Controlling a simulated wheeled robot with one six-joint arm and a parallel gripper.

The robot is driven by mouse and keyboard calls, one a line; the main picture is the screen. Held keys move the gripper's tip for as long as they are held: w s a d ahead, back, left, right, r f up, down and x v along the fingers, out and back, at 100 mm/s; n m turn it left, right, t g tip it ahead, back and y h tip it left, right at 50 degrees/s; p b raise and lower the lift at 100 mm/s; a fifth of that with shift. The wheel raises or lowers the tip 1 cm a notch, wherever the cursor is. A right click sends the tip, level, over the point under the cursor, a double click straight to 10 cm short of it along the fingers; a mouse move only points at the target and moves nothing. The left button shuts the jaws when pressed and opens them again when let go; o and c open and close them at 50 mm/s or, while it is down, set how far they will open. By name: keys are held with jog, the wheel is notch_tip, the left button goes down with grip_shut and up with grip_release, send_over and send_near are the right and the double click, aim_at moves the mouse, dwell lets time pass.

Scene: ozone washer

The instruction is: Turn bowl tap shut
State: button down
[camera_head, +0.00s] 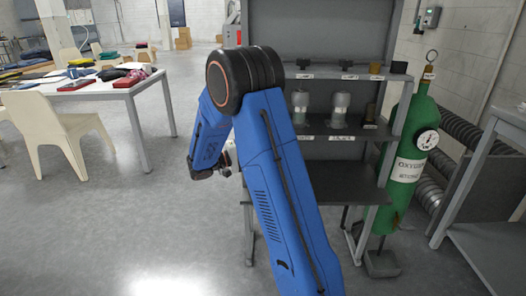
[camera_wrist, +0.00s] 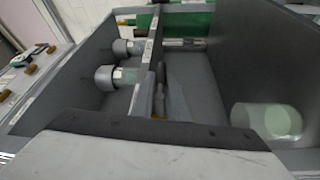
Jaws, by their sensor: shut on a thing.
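My gripper (camera_head: 226,162) is at the left edge of the grey shelf unit, partly behind my blue arm. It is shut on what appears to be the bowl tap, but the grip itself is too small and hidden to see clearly. In the wrist view a slim grey upright part (camera_wrist: 160,98) stands at the middle by the shelf edge; I cannot tell whether it is the tap or a finger. A pale greenish glass bowl (camera_wrist: 268,121) is at the right of the wrist view, inside the unit. My arm hides the bowl in the head view.
The grey shelf unit (camera_head: 322,40) carries two clear jars (camera_head: 340,108) with grey tops. A green oxygen cylinder (camera_head: 405,160) stands at its right. A white table (camera_head: 95,88) and cream chairs (camera_head: 62,130) are at the left. Floor between is clear.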

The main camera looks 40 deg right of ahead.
dwell(0.4)
jog(key=c, duration=1.7)
grip_release()
jog(key=shift+w+a, duration=0.1)
jog(key=shift+a, duration=0.05)
jog(key=v, duration=1.7)
jog(key=shift+a+f, duration=0.1)
jog(key=shift+f, duration=0.15)
